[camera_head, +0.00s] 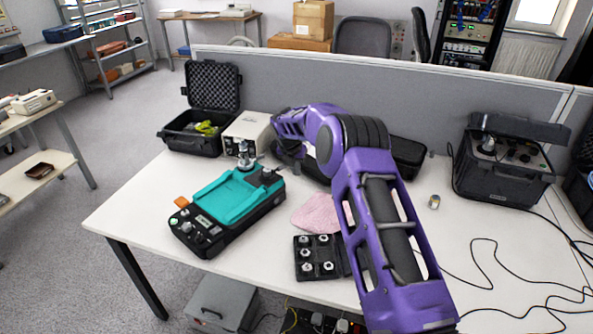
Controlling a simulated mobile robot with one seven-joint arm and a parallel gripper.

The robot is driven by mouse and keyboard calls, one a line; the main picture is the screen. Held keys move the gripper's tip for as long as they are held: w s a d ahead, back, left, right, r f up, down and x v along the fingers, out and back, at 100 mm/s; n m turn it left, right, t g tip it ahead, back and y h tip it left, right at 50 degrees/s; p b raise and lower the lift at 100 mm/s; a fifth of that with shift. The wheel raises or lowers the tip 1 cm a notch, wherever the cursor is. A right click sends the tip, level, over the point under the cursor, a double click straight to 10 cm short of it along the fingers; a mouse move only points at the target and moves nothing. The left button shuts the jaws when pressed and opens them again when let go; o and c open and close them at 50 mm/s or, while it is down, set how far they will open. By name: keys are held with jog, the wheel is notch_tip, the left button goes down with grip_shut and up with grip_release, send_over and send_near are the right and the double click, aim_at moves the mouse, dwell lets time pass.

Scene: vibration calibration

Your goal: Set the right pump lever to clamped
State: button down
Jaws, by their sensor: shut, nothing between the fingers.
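A teal-topped device with a black base (225,205), which looks like the pump, sits on the left half of the white table. A small upright metal fitting (243,155) stands at its far end. Dark parts crowd that far right end; I cannot make out the right lever or its position there. My purple arm reaches in from the lower right and bends over toward the device.
An open black case (187,141) and a beige box (249,132) stand behind the device. A pink cloth (316,213) and a black tray of metal fittings (317,258) lie to its right. A black instrument case (502,168) and loose cables occupy the table's right side.

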notch_tip(320, 180, up, 8)
jog(key=s+d, duration=0.1)
jog(key=s, duration=0.1)
jog(key=shift+s+d+r, duration=0.2)
jog(key=shift+d, duration=0.1)
